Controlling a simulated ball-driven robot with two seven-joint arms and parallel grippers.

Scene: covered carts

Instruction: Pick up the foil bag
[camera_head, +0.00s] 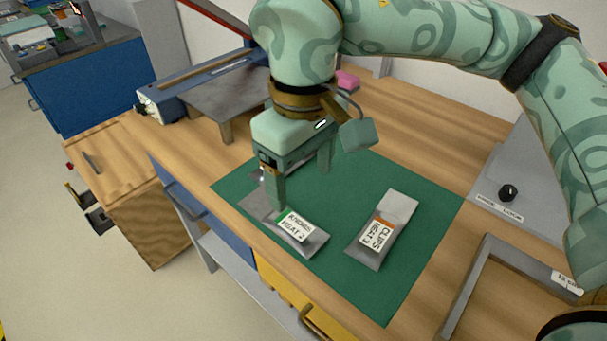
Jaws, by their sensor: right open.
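A silver foil bag (314,244) with a white label reading something like "KNOBS HEAT 2" and a green strip lies flat on the green mat (432,213). A second foil bag (368,255) with an orange strip, labelled something like "CLIPS HEAT 3", lies to its right. My right gripper (302,188) is open and points down over the upper left part of the mat. One finger is close to the upper left end of the first bag. Whether it touches is unclear. Grey foil (253,203) shows left of that finger, partly hidden. My left gripper is not in view.
A blue device with a dark plate (222,98) stands behind the mat, with a pink block (347,80) nearby. A grey frame (478,283) and a panel with a black knob (508,192) are at right. Bare wood surrounds the mat.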

